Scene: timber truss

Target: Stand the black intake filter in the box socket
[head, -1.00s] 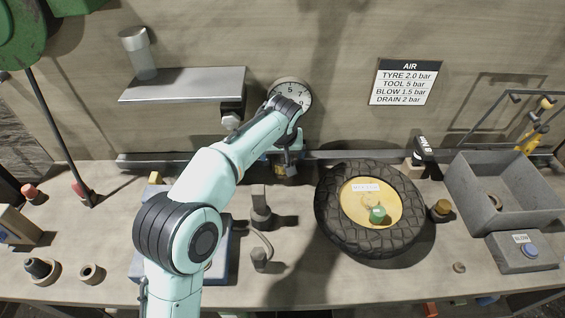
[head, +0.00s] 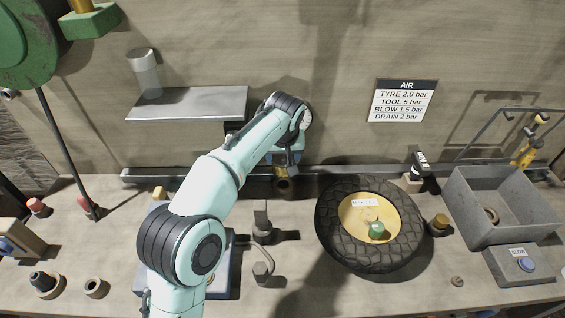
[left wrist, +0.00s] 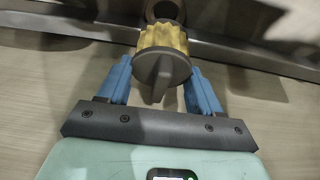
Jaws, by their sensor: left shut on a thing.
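My left gripper (head: 284,172) is at the back of the bench, by the wall rail. In the left wrist view its blue fingers (left wrist: 160,85) are shut on a yellow ribbed piece (left wrist: 163,38) with a dark grey ridged face. A ring shape lies just beyond it; I cannot tell whether they touch. I cannot tell whether this piece is the intake filter. A black tapered piece (head: 41,281) stands in a ring at the front left. The grey open box (head: 468,205) stands at the right with a ring-shaped socket (head: 492,215) inside. My right gripper is out of view.
A tyre (head: 335,235) with a yellow hub lies between my left gripper and the box. A black labelled piece (head: 419,163) and a brown-topped piece (head: 439,223) stand beside it. A metal shelf (head: 190,104) juts from the wall above. A control block (head: 519,265) stands before the box.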

